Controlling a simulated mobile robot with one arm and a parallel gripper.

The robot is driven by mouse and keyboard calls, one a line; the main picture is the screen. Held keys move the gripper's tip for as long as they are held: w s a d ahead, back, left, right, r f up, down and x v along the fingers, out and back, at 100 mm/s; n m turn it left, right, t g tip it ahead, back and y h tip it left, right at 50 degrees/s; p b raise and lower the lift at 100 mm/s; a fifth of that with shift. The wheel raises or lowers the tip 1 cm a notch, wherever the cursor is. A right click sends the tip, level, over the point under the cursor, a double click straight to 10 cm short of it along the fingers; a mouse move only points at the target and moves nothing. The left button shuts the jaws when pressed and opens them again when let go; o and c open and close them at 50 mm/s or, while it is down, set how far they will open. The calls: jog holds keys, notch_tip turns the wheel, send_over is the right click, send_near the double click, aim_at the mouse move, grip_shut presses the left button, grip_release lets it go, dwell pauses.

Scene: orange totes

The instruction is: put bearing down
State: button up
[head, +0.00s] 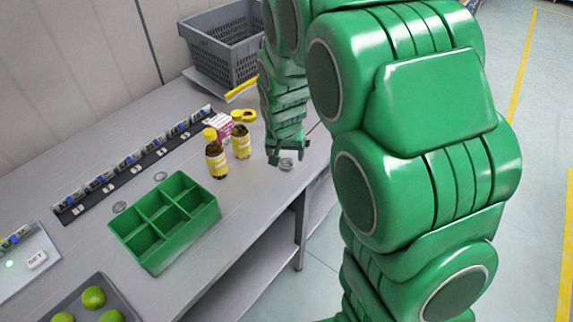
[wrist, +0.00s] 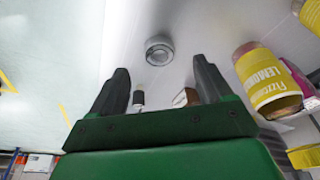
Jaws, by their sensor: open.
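The bearing (head: 287,164), a small grey metal ring, lies flat on the grey table near its right edge. It also shows in the wrist view (wrist: 159,49), just beyond the fingertips and between their lines. My gripper (head: 287,155) is open and right above and beside the bearing in the head view. In the wrist view my gripper (wrist: 160,72) has its two dark fingers spread apart with nothing held between them. Whether a fingertip touches the bearing cannot be told.
Two yellow-labelled bottles (head: 217,161) stand left of my gripper, with a pink box (head: 219,124) behind. A green divided tray (head: 183,242) sits on the table (head: 245,196), with two flat rings beside it. A grey crate (head: 238,60) stands at the back.

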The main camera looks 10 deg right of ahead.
aim_at(286, 162)
jog(key=shift+x, duration=2.65)
jog(key=c, duration=1.3)
jog(key=shift+w+r, duration=0.1)
jog(key=shift+r, duration=0.5)
notch_tip(286, 162, up, 2)
jog(key=shift+r, duration=0.15)
jog(key=shift+s+d+r, duration=0.3)
jog(key=shift+s+r, duration=1.3)
jog(key=shift+s, duration=0.7)
jog(key=shift+s+d+r, duration=0.3)
jog(key=shift+s+r, duration=1.35)
jog(key=shift+s, duration=0.65)
jog(key=shift+s+d+r, duration=0.3)
jog(key=shift+s+r, duration=1.3)
jog(key=shift+s, duration=0.75)
